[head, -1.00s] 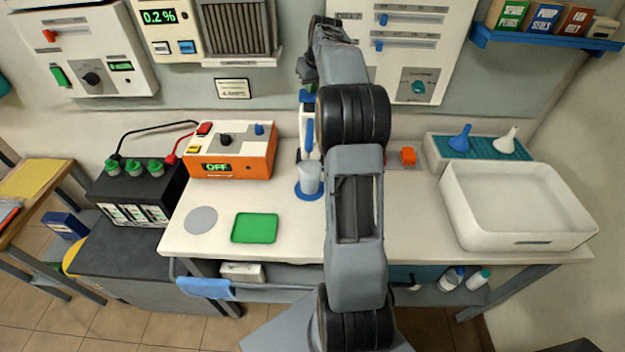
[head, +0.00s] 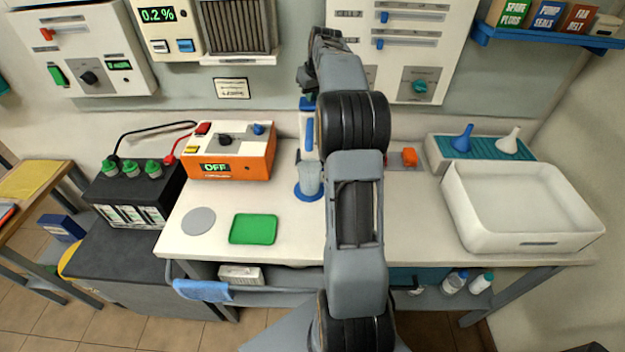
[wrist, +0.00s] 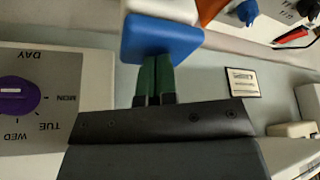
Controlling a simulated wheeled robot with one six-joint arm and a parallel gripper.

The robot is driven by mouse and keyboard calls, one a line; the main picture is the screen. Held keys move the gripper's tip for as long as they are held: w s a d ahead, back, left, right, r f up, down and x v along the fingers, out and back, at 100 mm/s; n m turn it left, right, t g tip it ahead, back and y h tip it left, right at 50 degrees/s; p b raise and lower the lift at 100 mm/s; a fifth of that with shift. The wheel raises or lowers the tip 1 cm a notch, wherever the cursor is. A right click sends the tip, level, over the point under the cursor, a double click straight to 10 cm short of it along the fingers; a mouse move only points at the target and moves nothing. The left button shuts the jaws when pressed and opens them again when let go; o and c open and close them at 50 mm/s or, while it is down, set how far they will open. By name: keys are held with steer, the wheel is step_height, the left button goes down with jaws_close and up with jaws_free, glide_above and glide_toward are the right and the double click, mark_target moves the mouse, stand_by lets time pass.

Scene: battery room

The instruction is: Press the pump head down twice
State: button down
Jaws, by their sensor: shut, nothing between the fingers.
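The pump is a white body with a blue upright (head: 309,134) at the back of the workbench, left of my arm. Its blue pump head (head: 307,103) is on top, and it fills the upper middle of the wrist view (wrist: 162,38). A translucent cup (head: 309,180) stands on a blue round base (head: 308,193) at the front of the pump. My gripper (wrist: 155,64) is shut and empty, its green fingertips against or just at the blue pump head; exact contact is hidden. In the head view my arm covers part of the pump's right side.
An orange box reading OFF (head: 230,158) stands left of the pump. A green mat (head: 253,229) and grey disc (head: 198,221) lie in front. A white tray (head: 520,242) is at right. Wall panels are close behind; a purple dial (wrist: 17,95) shows in the wrist view.

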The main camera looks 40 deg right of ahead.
steer(key=shift+r+p, duration=2.65)
steer(key=shift+r, duration=0.15)
steer(key=shift+f, duration=0.25)
steer(key=shift+f+b, duration=2)
steer(key=shift+f, duration=0.65)
steer(key=shift+r+p, duration=2.55)
steer(key=shift+r, duration=0.35)
